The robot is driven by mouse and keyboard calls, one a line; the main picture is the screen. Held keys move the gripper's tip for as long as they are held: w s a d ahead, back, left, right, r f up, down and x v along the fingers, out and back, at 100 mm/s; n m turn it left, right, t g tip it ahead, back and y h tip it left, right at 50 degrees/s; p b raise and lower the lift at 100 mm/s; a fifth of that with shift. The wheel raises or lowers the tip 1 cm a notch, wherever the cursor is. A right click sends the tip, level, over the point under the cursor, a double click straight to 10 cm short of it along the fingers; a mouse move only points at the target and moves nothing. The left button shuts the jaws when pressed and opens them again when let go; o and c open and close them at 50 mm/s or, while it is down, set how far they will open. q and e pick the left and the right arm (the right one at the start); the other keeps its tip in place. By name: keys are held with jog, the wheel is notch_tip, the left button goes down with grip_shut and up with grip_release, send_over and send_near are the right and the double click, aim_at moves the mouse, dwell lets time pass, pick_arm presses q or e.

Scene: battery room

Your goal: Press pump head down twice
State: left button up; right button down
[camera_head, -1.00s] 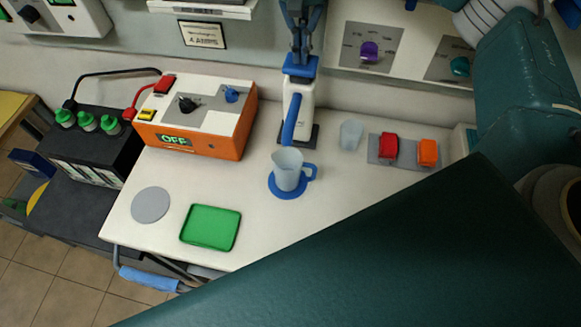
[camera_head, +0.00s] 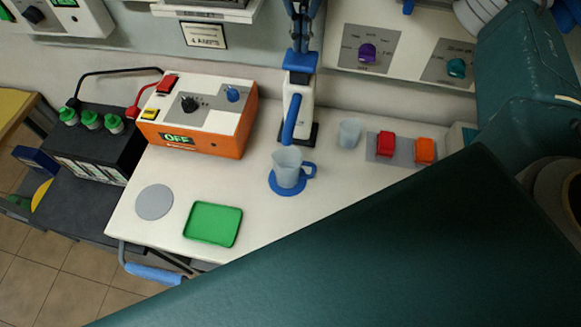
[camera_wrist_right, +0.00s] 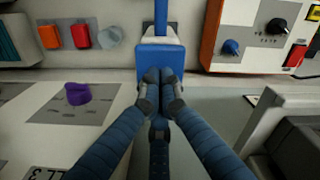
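The pump bottle (camera_head: 299,96) is white and stands upright at the back of the white bench. Its blue pump head (camera_head: 300,61) is on top, with a blue spout (camera_head: 291,120) slanting over a clear jug (camera_head: 287,168). The head also shows in the right wrist view (camera_wrist_right: 159,57). My right gripper (camera_head: 302,47) points down at the pump head from above. In the wrist view its fingertips (camera_wrist_right: 159,84) are together over the head's edge, with nothing seen between them. Whether they touch the head is hard to tell. My left gripper is not in view.
The jug stands on a blue round mat (camera_head: 285,192). An orange power box (camera_head: 200,115) reading OFF is left. A green tray (camera_head: 213,224) lies in front. My teal arm covers the lower right.

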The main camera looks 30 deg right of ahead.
aim_at(301, 57)
jog(key=shift+f, duration=0.1)
jog(key=shift+f+b, duration=1.95)
jog(key=shift+f, duration=0.9)
jog(key=shift+r+p, duration=2.05)
jog(key=shift+r, duration=0.95)
notch_tip(301, 57, up, 6)
jog(key=p, duration=0.4)
jog(key=shift+s+f, duration=0.1)
